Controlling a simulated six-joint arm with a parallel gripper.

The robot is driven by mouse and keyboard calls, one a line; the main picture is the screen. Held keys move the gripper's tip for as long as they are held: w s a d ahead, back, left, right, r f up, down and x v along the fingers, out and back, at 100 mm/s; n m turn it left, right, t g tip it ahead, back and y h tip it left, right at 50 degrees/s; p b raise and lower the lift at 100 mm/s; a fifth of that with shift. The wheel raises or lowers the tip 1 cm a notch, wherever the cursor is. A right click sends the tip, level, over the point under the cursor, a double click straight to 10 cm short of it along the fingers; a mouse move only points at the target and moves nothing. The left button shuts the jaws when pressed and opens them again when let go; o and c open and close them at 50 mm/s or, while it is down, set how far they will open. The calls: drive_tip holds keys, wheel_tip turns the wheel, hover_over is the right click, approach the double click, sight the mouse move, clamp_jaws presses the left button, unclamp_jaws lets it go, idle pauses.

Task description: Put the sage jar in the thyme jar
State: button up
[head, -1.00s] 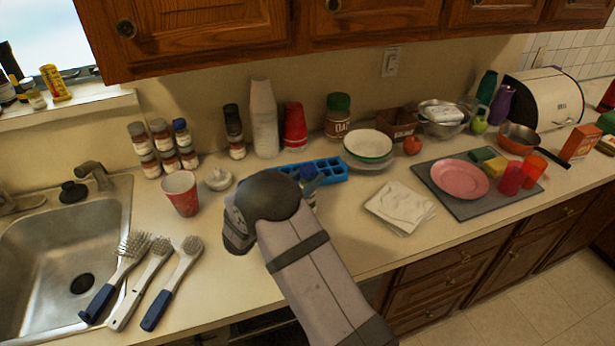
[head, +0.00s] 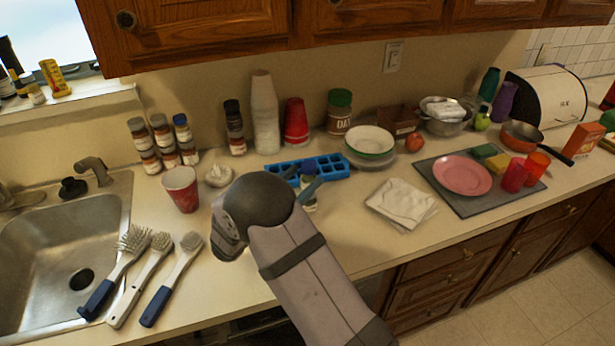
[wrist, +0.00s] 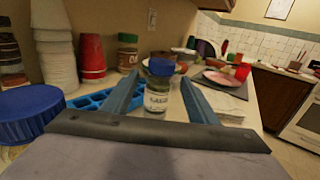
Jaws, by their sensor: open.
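A small clear jar with a blue lid and a pale label (wrist: 157,92) stands upright on the counter. In the wrist view it appears between the two blue fingers of my open gripper (wrist: 159,80), with no clear contact. In the head view the same jar (head: 308,170) stands in front of the blue ice tray, partly covered by a finger. A second blue lid (wrist: 28,112) is large and close at the left of the wrist view; its jar is mostly hidden. I cannot read which jar is sage or thyme.
A blue ice tray (head: 326,168), stacked white cups (head: 264,115) and a red cup stack (head: 296,124) stand behind. Stacked spice jars (head: 160,140), a red cup (head: 181,188) and brushes (head: 168,280) are left. Napkins (head: 400,203) lie right. Front counter right of my arm is clear.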

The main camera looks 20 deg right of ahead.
drive_tip(key=b+v, duration=0.2)
drive_tip(key=v, duration=0.6)
drive_tip(key=shift+s+a, duration=0.25)
drive_tip(key=s+d+f+m+g+y, duration=0.1)
drive_tip(key=s+d+f+m+g, duration=0.1)
drive_tip(key=s, duration=0.3)
drive_tip(key=s+d+f+m+g+y, duration=0.2)
drive_tip(key=s+d+m+g, duration=0.2)
drive_tip(key=s+m+g, duration=0.1)
drive_tip(key=s+d+f+m+g+y, duration=0.1)
drive_tip(key=s+d+f+m+g, duration=0.1)
drive_tip(key=s, duration=0.4)
drive_tip(key=shift+s+d+f+m+g+y, duration=0.1)
drive_tip(key=shift+d+f+m+g+y, duration=0.1)
drive_tip(key=shift+d+m+g, duration=0.25)
drive_tip(key=shift+s+d+f+m+g+y, duration=0.1)
drive_tip(key=shift+d+m+g+y, duration=0.15)
drive_tip(key=shift+d+m, duration=0.3)
drive_tip(key=s+a+f+m+y, duration=0.3)
drive_tip(key=s+a+m+y, duration=0.6)
drive_tip(key=m, duration=0.4)
drive_tip(key=shift+f+m+y, duration=0.4)
drive_tip(key=shift+y, duration=0.15)
